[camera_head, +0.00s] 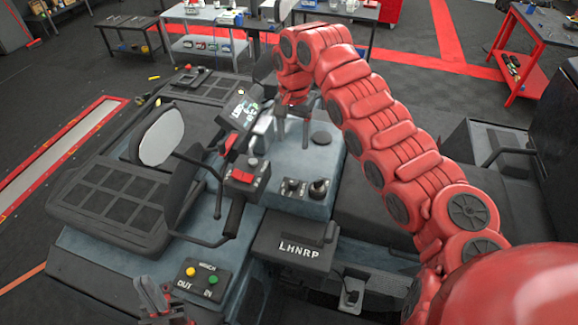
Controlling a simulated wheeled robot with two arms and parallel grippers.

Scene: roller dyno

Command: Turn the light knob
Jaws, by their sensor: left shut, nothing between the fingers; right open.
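The vehicle's console (305,160) carries several controls, and no label for a light knob is readable. A small black panel (291,188) with small switches or knobs sits on it, beside a black round knob (318,188). A flat black round cap (321,138) lies further back. My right gripper (293,138) is open, pointing down over the console behind the small panel. Whether its fingertips touch anything is unclear. My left gripper (152,288) is shut and empty at the bottom left edge, near the winch box (205,281) with yellow and green buttons.
Handlebars with a red-switch box (246,180), a mirror (161,135) and a display (243,112) stand left of the console. A black LHNRP shifter box (297,245) is in front. My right arm covers the seat area. Workbenches (205,45) stand behind.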

